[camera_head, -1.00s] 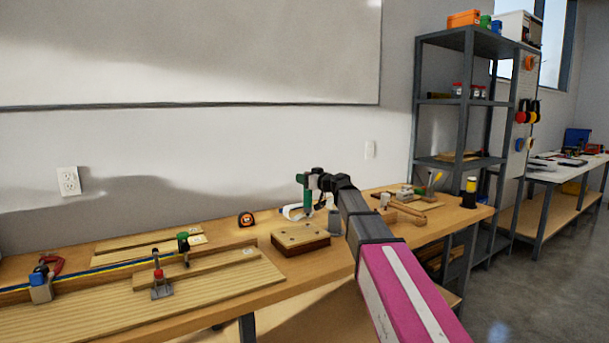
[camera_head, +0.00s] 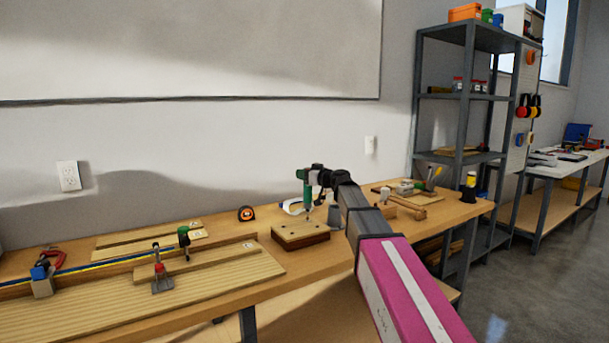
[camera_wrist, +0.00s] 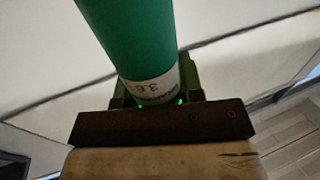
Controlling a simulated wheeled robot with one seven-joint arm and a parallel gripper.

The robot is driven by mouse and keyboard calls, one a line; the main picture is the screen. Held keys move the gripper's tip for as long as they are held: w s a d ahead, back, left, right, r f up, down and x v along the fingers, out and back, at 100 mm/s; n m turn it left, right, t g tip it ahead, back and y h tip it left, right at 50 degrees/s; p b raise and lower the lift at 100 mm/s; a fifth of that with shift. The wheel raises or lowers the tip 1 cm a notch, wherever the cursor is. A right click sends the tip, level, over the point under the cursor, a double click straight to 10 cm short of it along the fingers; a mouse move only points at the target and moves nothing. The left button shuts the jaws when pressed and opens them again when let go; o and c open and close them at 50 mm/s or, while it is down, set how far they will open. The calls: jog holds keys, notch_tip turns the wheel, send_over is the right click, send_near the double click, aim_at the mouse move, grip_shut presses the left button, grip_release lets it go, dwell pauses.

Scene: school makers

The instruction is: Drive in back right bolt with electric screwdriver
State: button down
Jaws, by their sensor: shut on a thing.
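A green electric screwdriver (camera_head: 306,187) is upright in my gripper (camera_head: 314,178), its tip pointing down over the back right part of a wooden block (camera_head: 299,234) on the bench. In the wrist view the green screwdriver body (camera_wrist: 128,35), with a white marked band, fills the upper middle. My gripper (camera_wrist: 155,108) is shut around it there.
A white-and-blue item (camera_head: 290,208) lies behind the block. Wooden tools (camera_head: 405,207) lie at right, before a grey shelf (camera_head: 465,100).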

jog(key=shift+f, duration=0.9)
dwell(3.5)
